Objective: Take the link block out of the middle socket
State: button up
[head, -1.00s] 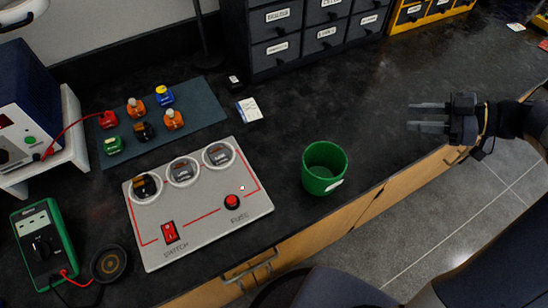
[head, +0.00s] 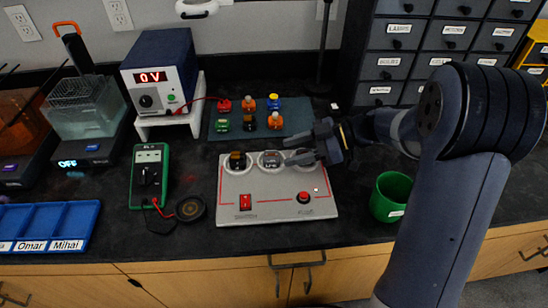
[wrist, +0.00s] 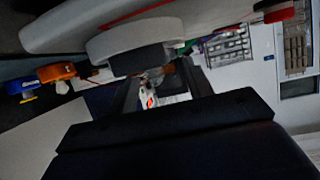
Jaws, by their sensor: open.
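The grey panel (head: 272,205) lies on the dark bench with three white ring sockets in a row. The middle socket (head: 258,165) holds a dark grey link block (head: 270,161) with a pale label. In the wrist view a white ring (wrist: 135,38) and a dark block (wrist: 142,59) show just beyond my open fingers (wrist: 160,80). Contact cannot be told.
Several coloured blocks stand on a dark mat (head: 290,120) behind the panel. A green cup (head: 390,197) stands to the right. A green multimeter (head: 149,176) and a power supply (head: 160,72) reading 0 V are to the left. A blue tray (head: 45,226) lies far left.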

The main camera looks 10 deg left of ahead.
aim_at(274, 156)
jog(key=x, duration=0.3)
jog(key=shift+s+a, duration=0.15)
jog(key=shift+a, duration=0.15)
jog(key=shift+c, duration=0.2)
jog(key=c, duration=0.7)
